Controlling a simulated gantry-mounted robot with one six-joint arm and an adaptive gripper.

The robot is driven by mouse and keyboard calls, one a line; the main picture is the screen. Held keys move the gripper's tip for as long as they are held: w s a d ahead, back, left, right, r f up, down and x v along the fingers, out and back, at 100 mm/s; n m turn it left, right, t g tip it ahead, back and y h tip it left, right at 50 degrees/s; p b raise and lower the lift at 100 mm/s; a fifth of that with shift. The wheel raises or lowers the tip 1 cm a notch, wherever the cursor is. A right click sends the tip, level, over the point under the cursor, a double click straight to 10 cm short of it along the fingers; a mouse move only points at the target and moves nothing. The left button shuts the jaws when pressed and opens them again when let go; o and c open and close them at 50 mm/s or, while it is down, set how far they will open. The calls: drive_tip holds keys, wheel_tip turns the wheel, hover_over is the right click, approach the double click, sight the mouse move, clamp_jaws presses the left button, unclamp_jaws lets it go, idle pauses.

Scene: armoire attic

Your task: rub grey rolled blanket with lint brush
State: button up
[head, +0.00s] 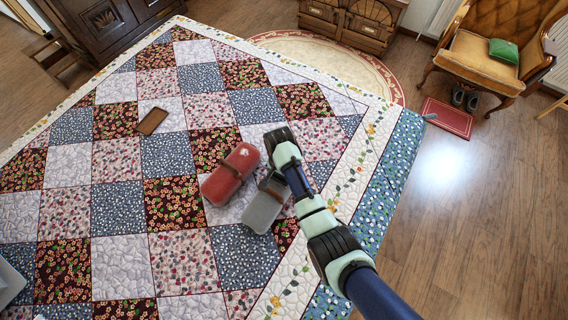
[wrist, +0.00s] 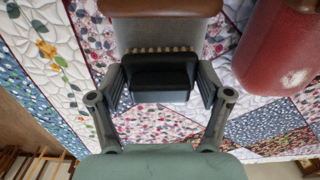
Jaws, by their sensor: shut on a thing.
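The grey rolled blanket (head: 264,208) lies on the patchwork quilt with a brown strap around it. It also shows at the top of the wrist view (wrist: 160,35). My gripper (wrist: 160,84) is shut on the lint brush (wrist: 160,72), a dark block with a row of tan bristles along its far edge. In the head view my gripper (head: 272,178) is at the far end of the grey blanket, and the arm hides most of the brush. The bristles face the grey blanket; I cannot tell whether they touch it.
A red rolled blanket (head: 228,178) with a pale patch lies close left of the grey one. A flat brown item (head: 152,121) lies farther left on the quilt (head: 118,205). An armchair (head: 485,58) and wooden floor are beyond the quilt's right edge.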

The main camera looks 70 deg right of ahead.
drive_tip(key=shift+a+r+p, duration=0.25)
drive_tip(key=shift+a+p, duration=0.05)
drive_tip(key=shift+a, duration=0.2)
wheel_tip(320, 180, up, 6)
drive_tip(key=p, duration=0.4)
drive_tip(key=shift+f, duration=0.25)
drive_tip(key=shift+d+r, duration=0.1)
drive_tip(key=shift+r, duration=1)
